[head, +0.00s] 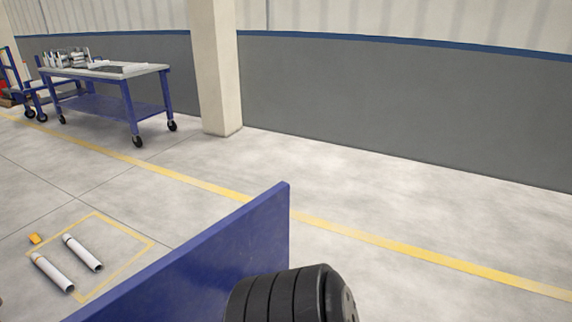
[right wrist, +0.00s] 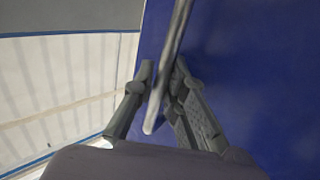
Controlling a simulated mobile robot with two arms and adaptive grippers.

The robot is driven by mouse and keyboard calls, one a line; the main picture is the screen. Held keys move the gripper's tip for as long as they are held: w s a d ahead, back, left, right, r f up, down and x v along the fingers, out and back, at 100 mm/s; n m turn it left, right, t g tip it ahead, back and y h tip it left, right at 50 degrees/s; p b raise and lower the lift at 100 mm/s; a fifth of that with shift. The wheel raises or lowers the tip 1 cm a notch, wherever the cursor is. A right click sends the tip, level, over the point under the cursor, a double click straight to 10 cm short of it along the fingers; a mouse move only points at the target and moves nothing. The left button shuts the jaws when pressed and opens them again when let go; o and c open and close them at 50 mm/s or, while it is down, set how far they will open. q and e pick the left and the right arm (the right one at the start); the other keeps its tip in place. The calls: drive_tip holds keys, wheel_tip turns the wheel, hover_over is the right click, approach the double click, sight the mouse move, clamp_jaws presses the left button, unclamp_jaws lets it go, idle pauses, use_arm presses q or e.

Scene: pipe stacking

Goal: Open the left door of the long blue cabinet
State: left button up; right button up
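A blue upright panel (head: 215,255) of the cabinet rises in the lower middle of the head view. I cannot tell there whether it is the door or a side. In the right wrist view a flat blue face (right wrist: 265,65) fills the right side, with a grey bar handle (right wrist: 177,30) running in front of it. My right gripper (right wrist: 163,70) has its fingers close on both sides of the bar and looks shut on it. The rest of the cabinet is out of view. My left gripper is not in view.
Two white pipes (head: 82,252) (head: 52,272) and a small orange item (head: 35,239) lie on the floor around a yellow-marked square. A wheeled blue table (head: 103,72) stands at the back left, near a pillar (head: 214,70). The floor toward the grey wall (head: 400,110) is clear.

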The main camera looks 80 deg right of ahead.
drive_tip(key=o, duration=0.4)
drive_tip(key=shift+f, duration=0.1)
